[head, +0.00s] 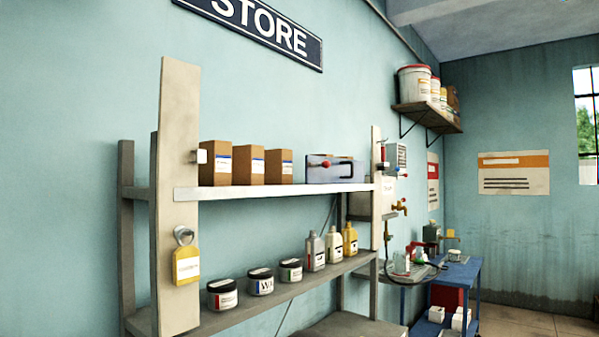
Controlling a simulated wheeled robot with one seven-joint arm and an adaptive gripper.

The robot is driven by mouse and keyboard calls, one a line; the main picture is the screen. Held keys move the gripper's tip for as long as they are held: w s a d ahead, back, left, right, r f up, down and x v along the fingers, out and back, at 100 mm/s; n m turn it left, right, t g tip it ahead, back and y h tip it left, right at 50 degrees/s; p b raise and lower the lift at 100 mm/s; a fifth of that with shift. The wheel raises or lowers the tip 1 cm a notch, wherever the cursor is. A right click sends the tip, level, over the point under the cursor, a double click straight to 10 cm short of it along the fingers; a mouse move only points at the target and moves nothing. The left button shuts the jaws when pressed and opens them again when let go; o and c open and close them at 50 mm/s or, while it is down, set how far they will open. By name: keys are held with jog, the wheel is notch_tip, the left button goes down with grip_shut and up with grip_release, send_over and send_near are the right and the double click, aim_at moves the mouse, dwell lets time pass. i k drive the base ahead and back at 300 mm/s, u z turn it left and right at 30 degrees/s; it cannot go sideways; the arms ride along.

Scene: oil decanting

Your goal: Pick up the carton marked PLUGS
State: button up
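Three brown cartons stand in a row on the upper shelf: a left carton (215,163), a middle carton (248,165) and a right carton (279,167). Each has a small white label with a blue band near its top. The print is too small to read, so I cannot tell which one is marked PLUGS. Several small white boxes (461,319) sit low on a blue cart (462,272) at the right, and their marks cannot be read either. My gripper is not in view.
A pale upright post (180,200) with a yellow tag (187,265) stands at the shelf's left front. Jars (260,282) and bottles (334,245) line the shelf below.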

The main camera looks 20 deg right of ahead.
aim_at(278, 162)
jog(key=k, duration=0.65)
jog(key=z, duration=0.65)
jog(key=i, duration=0.55)
jog(key=z, duration=0.5)
jog(key=i, duration=1)
jog(key=u, duration=0.6)
